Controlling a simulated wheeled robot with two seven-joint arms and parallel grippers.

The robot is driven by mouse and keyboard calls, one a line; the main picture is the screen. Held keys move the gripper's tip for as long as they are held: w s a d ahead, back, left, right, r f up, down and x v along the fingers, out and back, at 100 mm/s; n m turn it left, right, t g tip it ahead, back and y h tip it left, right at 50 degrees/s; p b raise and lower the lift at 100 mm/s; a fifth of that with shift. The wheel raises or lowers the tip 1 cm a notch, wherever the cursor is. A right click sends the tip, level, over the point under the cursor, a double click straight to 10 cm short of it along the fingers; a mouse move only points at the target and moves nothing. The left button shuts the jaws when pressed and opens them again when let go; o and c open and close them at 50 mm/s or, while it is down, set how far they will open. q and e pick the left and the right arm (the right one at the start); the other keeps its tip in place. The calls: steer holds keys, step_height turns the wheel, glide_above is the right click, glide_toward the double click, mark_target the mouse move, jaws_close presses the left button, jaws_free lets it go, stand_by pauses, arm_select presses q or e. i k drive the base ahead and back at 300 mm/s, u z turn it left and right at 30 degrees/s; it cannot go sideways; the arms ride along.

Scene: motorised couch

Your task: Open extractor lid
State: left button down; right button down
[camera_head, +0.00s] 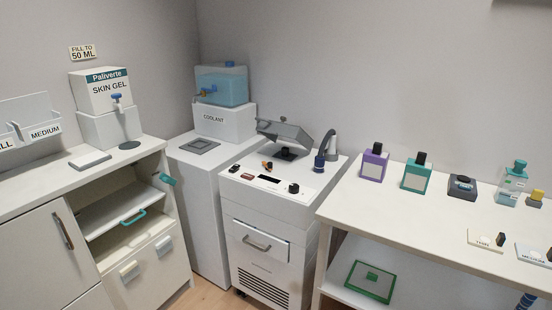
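No label in the camera_head view names an extractor. A white wheeled machine (270,206) stands in the corner with knobs and a small dark display on its top. A grey tilted piece like a raised hinged cover (287,132) rises at the back of that top. A flat grey square panel (200,146) is set in the top of the white cabinet (198,200) to the left and lies level. I cannot tell which of these is the extractor lid. Neither of my grippers is in view.
A blue-headed nozzle (320,161) stands at the machine's right. The left counter (40,188) holds a skin gel box (100,90). The right table (400,215) holds several bottles. Its front left top is clear.

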mark_target(271, 129)
steer(key=z, duration=1.55)
steer(key=k, duration=0.1)
steer(key=u, duration=2.25)
steer(key=i, duration=1.1)
steer(key=z, duration=0.7)
